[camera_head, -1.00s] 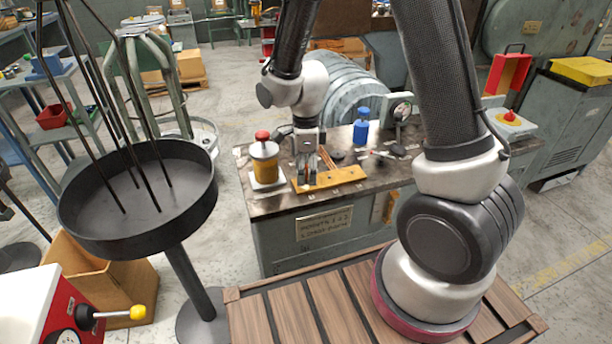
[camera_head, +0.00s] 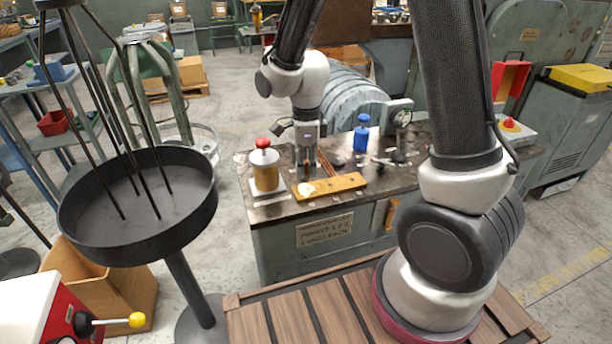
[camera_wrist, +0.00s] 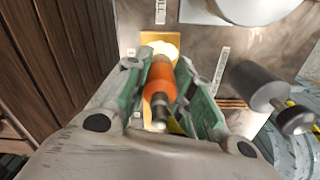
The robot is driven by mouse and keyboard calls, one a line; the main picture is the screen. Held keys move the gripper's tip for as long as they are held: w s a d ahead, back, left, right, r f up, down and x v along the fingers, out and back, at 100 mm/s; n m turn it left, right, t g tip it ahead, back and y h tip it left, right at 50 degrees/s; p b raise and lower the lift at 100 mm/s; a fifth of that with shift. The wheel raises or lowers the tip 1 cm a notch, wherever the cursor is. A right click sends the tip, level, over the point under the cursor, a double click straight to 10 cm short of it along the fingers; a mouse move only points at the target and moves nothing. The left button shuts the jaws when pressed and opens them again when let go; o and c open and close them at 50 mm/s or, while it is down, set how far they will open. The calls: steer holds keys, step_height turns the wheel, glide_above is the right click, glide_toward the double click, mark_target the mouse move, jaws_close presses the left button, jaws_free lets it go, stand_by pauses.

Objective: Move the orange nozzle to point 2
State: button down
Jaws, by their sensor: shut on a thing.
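The orange nozzle (camera_wrist: 160,78) is in the wrist view, held between the green-lined fingers of my gripper (camera_wrist: 161,66). Its dark tip points toward the bottom of the picture. Beyond it is the yellow board (camera_wrist: 148,37), with a pale round spot (camera_wrist: 166,48) partly behind the nozzle. In the head view my gripper (camera_head: 307,170) points down over the bench, at the back edge of the yellow board (camera_head: 340,184). I cannot make out the nozzle there. Small white labels (camera_wrist: 220,66) lie on the bench; I cannot read which is point 2.
A red-capped amber jar (camera_head: 264,170) stands close left of my gripper. A blue bottle (camera_head: 361,134) and a dial gauge (camera_head: 400,116) stand to the right. A grey cylinder (camera_wrist: 256,85) is right of the fingers in the wrist view. The bench's front left (camera_head: 270,210) is clear.

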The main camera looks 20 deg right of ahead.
mark_target(306, 159)
step_height(306, 159, up, 9)
stand_by(0.3)
steer(key=shift+f, duration=0.1)
